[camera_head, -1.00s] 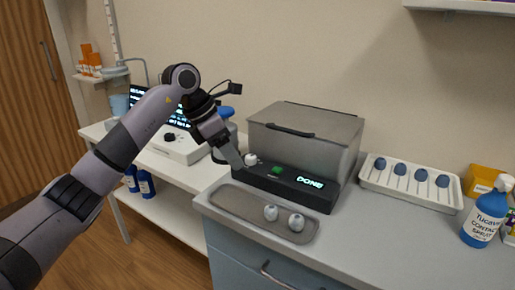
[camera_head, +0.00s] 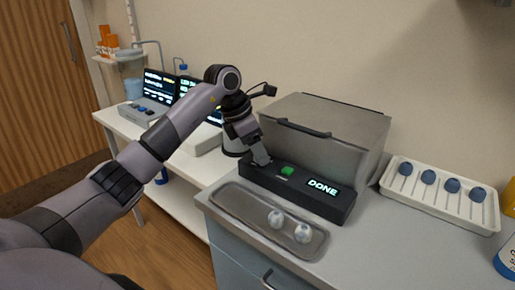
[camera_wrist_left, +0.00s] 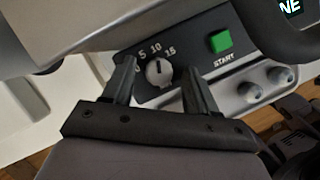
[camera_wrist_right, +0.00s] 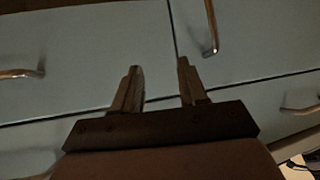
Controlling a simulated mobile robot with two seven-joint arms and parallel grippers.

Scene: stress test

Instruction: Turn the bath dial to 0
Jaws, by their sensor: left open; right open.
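The bath dial (camera_wrist_left: 158,72) is a round pale knob on the black control panel (camera_wrist_left: 205,30), with 0, 5, 10 and 15 printed around it. Its dark pointer line points up, near the 10. My left gripper (camera_wrist_left: 157,64) is open, with one finger on each side of the dial; I cannot tell whether they touch it. In the head view my left gripper (camera_head: 262,162) is at the panel's left end and hides the dial. The bath (camera_head: 325,135) is a grey lidded box with a DONE display (camera_head: 323,188). My right gripper (camera_wrist_right: 159,64) is open and empty before cabinet fronts.
A green START button (camera_head: 287,170) sits right of the dial. A grey tray (camera_head: 250,211) with two pale round items lies in front. A white rack (camera_head: 437,202) with several blue-topped items stands right. Bare counter (camera_head: 370,245) lies between. Screens stand at the left.

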